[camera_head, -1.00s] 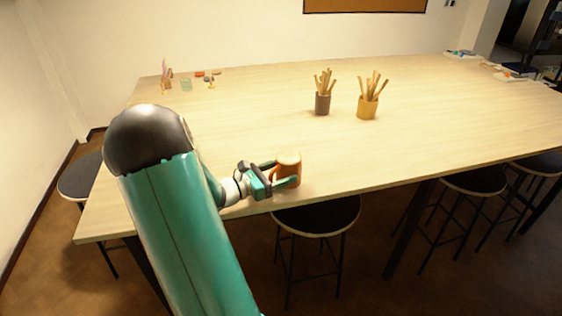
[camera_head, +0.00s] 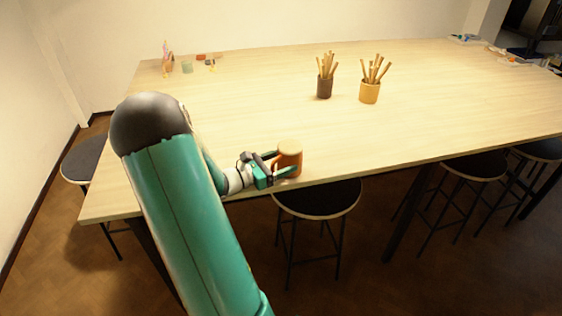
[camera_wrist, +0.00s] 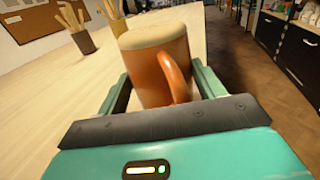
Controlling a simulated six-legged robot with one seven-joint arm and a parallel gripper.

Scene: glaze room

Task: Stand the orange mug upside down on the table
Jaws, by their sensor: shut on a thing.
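The orange mug (camera_head: 289,161) is between the fingers of my gripper (camera_head: 285,163), over the table's front edge area. My gripper is shut on it, with a finger on either side of its body. In the wrist view the mug (camera_wrist: 150,77) has a flat, pale, speckled face upward with no opening visible, so it appears base up. Its handle (camera_wrist: 176,77) points toward my gripper. The mug's lower end is hidden behind my gripper in the wrist view. I cannot tell whether it touches the table (camera_head: 220,110).
A dark pot of sticks (camera_head: 325,87) and a yellow pot of sticks (camera_head: 370,92) stand farther back. Small items, including a green cup (camera_head: 187,67), stand at the far left. Stools (camera_head: 318,199) line the front edge. The table around the mug is clear.

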